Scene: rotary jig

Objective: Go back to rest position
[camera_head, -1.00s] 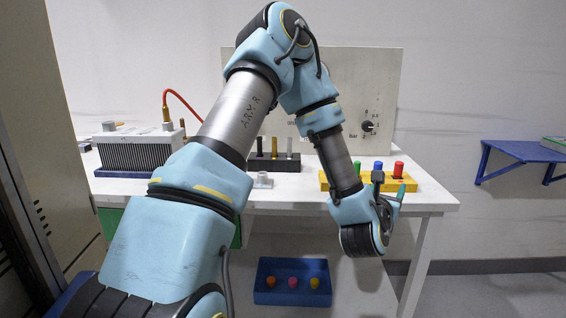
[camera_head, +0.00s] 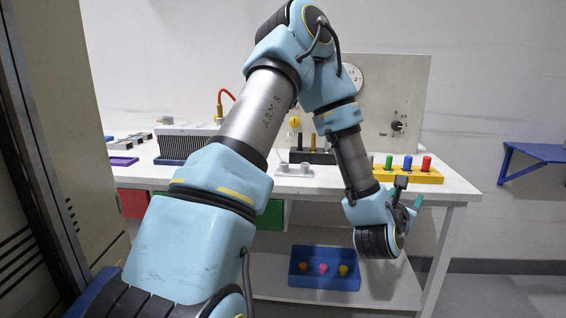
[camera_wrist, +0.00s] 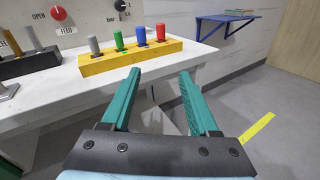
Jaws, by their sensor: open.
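My gripper (camera_wrist: 162,95) is open in the wrist view, its two teal fingers apart with nothing between them. In the head view my gripper (camera_head: 411,205) hangs at the front right edge of the white table (camera_head: 455,188), folded down from my raised arm. Past the fingers in the wrist view is a yellow block (camera_wrist: 100,64) holding grey, green, blue and red pegs. The same yellow block (camera_head: 425,177) shows in the head view just behind my gripper.
A blue tray (camera_head: 325,282) with several coloured knobs sits on the lower shelf. A dark block (camera_head: 320,157) with pegs and a finned box (camera_head: 180,145) stand on the table. A blue wall shelf (camera_head: 535,152) is at right. Floor right of the table is clear.

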